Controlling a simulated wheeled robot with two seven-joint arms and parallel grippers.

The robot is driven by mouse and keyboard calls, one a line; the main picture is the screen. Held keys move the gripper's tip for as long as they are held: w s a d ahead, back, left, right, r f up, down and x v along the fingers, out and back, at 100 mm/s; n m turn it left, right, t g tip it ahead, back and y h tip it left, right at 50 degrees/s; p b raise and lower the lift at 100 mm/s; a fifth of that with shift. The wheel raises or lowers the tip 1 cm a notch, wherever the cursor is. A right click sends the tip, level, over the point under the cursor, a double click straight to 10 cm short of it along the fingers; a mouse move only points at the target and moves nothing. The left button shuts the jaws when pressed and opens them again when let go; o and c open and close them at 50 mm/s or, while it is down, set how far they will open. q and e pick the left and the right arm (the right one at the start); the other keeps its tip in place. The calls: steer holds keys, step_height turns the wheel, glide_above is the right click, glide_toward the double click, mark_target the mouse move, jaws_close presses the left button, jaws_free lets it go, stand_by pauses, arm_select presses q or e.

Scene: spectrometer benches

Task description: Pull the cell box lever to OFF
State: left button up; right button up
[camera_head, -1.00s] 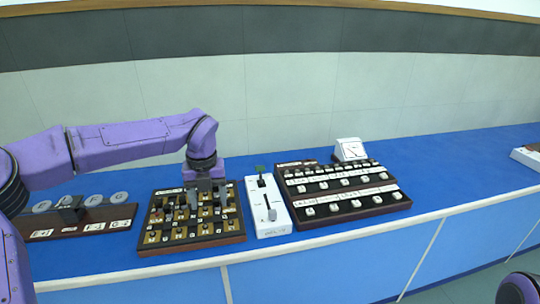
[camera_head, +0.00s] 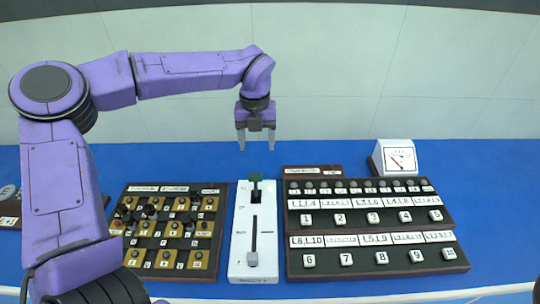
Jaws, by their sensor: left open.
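The cell box appears to be the narrow white box (camera_head: 240,232) in the middle of the bench. It has a dark lengthwise slot and a grey lever (camera_head: 253,242) whose end lies toward the near end of the box. A green piece (camera_head: 255,179) on a black square stands at its far end. My left gripper (camera_head: 256,143) is open and empty, fingers pointing down, above and beyond the far end of the box. It touches nothing visible. The lever's markings are too small to read. My right gripper is not in view.
A dark board of brass switches (camera_head: 170,258) stands close left of the box. A dark panel of numbered white keys (camera_head: 376,229) stands close right. A white dial meter (camera_head: 394,157) stands behind that panel. The blue bench (camera_head: 320,152) is clear behind the box.

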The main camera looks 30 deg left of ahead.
mark_target(255, 175)
arm_select(q)
steer(key=f, duration=0.3)
steer(key=f+p, duration=0.1)
steer(key=f, duration=0.2)
steer(key=s+f+p, duration=0.1)
steer(key=f, duration=0.3)
steer(key=shift+s+r, duration=0.1)
steer(key=shift+s, duration=0.25)
steer(key=shift+s+r, duration=0.15)
steer(key=shift+s, duration=0.1)
steer(key=c, duration=0.8)
jaws_close()
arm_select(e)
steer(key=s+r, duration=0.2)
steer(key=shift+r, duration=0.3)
